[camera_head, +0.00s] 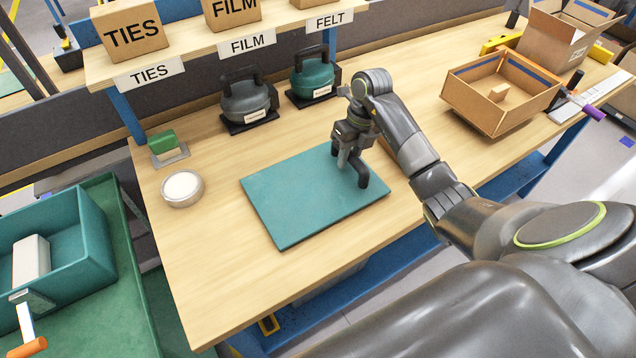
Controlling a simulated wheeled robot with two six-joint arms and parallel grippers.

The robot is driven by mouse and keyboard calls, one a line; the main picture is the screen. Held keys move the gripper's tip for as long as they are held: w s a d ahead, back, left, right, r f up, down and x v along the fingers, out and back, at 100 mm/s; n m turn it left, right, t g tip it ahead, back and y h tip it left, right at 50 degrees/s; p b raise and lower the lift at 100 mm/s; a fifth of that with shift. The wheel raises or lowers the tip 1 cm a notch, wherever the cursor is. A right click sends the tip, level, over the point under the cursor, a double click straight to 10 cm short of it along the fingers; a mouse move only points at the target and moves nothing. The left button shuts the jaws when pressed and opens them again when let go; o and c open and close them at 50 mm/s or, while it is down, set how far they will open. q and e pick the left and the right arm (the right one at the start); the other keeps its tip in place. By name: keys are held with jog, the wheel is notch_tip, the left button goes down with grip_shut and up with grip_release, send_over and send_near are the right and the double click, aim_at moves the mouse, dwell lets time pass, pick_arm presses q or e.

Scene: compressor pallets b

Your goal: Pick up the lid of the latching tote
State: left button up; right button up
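The teal lid (295,198) is a flat rectangular panel that appears to lie flat on the middle of the wooden table. A dark, arched handle-like part (362,178) stands at its right side; I cannot tell for sure whether it belongs to the lid. My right gripper (347,160) points down at this part, over the lid's right half. Its fingers overlap the dark part, so its grip is unclear. The open teal tote (85,232) stands on the green cart at the left, with a white block (30,260) inside. My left gripper is not in view.
Two dark-handled cases, grey (247,100) and teal (312,78), stand behind the lid. A round white-topped tin (182,188) and a green-handled tool (166,146) lie left. An open cardboard box (480,105) stands right. A labelled shelf (200,66) runs along the back.

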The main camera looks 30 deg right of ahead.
grip_shut()
jog(key=shift+r, duration=0.1)
